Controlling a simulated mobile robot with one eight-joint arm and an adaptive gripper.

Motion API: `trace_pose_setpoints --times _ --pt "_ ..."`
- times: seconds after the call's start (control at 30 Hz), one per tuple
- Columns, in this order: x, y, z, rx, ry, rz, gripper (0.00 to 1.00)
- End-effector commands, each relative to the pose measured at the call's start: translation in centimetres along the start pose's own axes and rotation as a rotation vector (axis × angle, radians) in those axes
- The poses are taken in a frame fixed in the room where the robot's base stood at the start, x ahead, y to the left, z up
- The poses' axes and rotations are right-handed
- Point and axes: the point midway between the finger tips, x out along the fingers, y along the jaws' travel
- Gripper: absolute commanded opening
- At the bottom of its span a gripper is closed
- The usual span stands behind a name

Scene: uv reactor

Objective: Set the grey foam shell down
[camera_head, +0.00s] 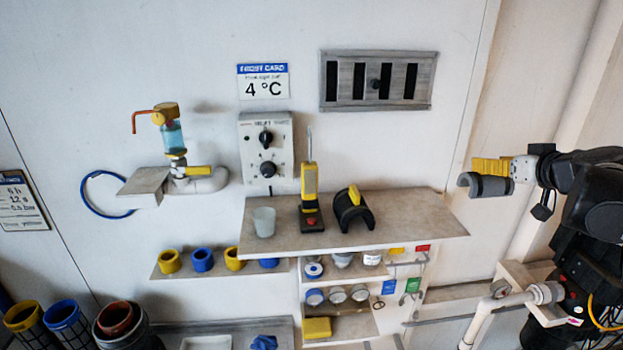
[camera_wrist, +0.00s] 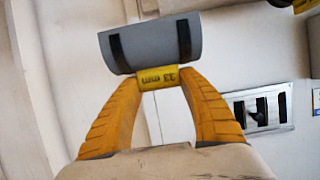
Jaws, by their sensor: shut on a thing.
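The grey foam shell (camera_head: 486,186) is a half-round piece with a yellow tab. It is in the air at the right of the head view, apart from the shelf. My gripper (camera_head: 492,167) is shut on its tab. In the wrist view the shell (camera_wrist: 152,45) shows its curved grey side with two dark bands. A similar dark shell (camera_head: 354,212) with a yellow tab stands on the shelf (camera_head: 405,222).
The shelf also holds a white cup (camera_head: 264,221) and a yellow-and-black device (camera_head: 310,190) with a thin rod. The shelf's right part is bare. Lower racks hold several jars and rings. A pipe (camera_head: 495,306) stands at the lower right. A vent (camera_head: 378,81) is on the wall.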

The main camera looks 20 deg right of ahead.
Motion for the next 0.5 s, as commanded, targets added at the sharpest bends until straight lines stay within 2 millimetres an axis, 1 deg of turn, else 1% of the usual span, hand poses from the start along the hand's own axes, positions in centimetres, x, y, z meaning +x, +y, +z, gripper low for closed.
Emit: trace_pose_setpoints --times 0.07,0.3,0.4,0.5 --pt "1.1 -1.1 0.2 -0.004 -0.001 -0.005 0.23" --pt "6.3 -5.4 1.9 -0.004 0.000 -0.007 0.23" --pt "8.0 -6.9 2.5 -0.003 0.000 -0.006 0.23" --pt "9.2 -7.7 2.9 -0.002 -0.001 -0.004 0.23"
